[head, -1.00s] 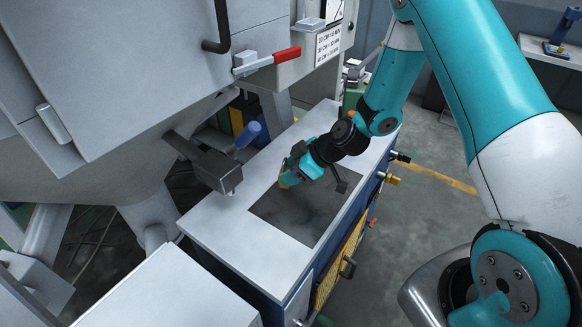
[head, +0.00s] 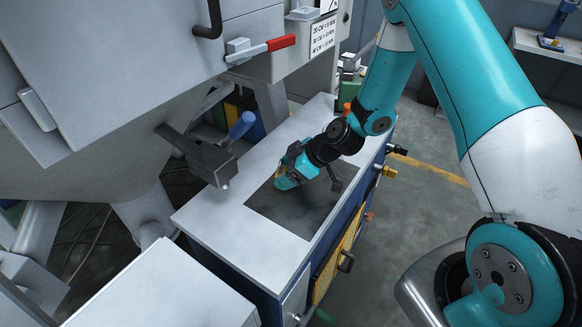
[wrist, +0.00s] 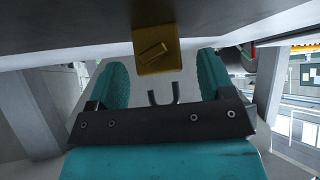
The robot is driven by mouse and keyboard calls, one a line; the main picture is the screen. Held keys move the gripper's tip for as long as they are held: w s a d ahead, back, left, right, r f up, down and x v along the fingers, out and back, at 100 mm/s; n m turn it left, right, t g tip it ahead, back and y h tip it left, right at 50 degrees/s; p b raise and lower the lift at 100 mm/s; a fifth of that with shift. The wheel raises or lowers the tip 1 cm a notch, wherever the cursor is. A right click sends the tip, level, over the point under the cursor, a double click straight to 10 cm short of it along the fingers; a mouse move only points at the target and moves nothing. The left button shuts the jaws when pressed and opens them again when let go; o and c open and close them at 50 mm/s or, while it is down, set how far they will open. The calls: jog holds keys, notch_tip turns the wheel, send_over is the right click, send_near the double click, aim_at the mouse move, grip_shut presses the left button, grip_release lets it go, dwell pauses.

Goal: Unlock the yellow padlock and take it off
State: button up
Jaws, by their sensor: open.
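In the wrist view, the yellow padlock (wrist: 158,55) shows as a square block under a pale overhanging surface, with a small raised yellow bar on its face. A dark U-shaped loop (wrist: 163,97), which looks like its shackle, shows just below it; I cannot tell whether the two are joined. My gripper (wrist: 162,62) is open, its teal fingers on either side of the block with gaps at both sides. In the head view my gripper (head: 284,176) hangs over the bench's dark panel; a small yellow patch shows there, too small to tell what it is.
A white-topped bench (head: 235,240) with a dark inset panel (head: 300,210) lies beneath the gripper. Open floor (head: 410,200) lies right of the bench.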

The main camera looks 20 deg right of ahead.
jog(key=b+v, duration=0.1)
jog(key=v, duration=1.6)
jog(key=shift+b, duration=0.35)
jog(key=shift+d+r, duration=0.1)
jog(key=s+a+r+m+g+h, duration=0.1)
jog(key=s+a+r+g, duration=0.1)
jog(key=s+a+r, duration=0.3)
jog(key=s+a+r+g, duration=0.2)
jog(key=s+a+r, duration=0.1)
jog(key=a, duration=0.4)
jog(key=s+a+r+m+h, duration=0.1)
jog(key=s+r, duration=0.1)
jog(key=s, duration=0.4)
jog(key=s+a+r+m+g+h, duration=0.1)
jog(key=s+a+r+m, duration=0.1)
jog(key=s, duration=0.4)
jog(key=shift+a+r+p, duration=0.25)
jog(key=shift+a+p, duration=0.05)
